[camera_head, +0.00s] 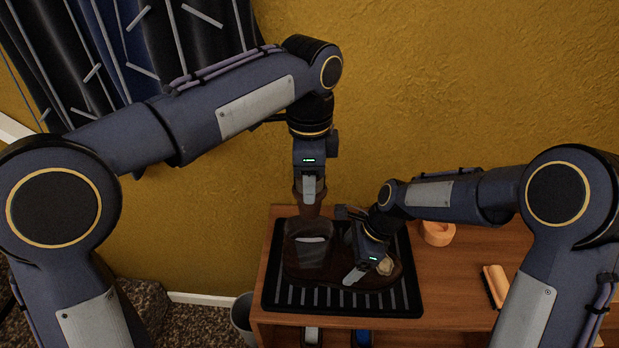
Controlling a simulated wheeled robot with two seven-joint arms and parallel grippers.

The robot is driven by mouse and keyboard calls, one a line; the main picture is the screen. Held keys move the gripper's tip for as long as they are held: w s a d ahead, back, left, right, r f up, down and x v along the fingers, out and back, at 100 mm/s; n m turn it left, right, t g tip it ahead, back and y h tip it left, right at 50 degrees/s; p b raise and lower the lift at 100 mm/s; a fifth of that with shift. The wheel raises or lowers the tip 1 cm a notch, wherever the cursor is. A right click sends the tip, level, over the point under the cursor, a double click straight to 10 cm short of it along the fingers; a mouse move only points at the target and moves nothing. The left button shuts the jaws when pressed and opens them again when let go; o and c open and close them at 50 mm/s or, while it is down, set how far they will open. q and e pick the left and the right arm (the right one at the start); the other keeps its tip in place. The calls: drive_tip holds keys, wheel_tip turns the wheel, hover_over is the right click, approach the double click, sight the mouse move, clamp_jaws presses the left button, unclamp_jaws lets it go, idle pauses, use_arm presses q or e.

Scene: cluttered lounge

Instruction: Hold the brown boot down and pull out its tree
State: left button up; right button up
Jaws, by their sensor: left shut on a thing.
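The brown boot (300,262) stands on a dark ribbed tray (285,298) on the wooden cabinet top. My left gripper (309,192) is above the boot's shaft, pointing down. It is shut on a brown piece, which I take for the boot tree (306,211); how much of it is inside the shaft is hard to tell. My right gripper (352,279) is low over the foot of the boot, its fingers at the boot's upper side. Whether they touch the boot, and how wide the jaws are, is unclear. My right wrist hides part of the boot.
A pale lump (385,266) shows beside my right gripper. An orange ring-shaped thing (438,233) and an orange-backed brush (494,286) lie on the cabinet (458,285) to the right. A grey bin (241,318) stands on the floor at left. The yellow wall is close behind.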

drive_tip(key=shift+o, duration=0.7)
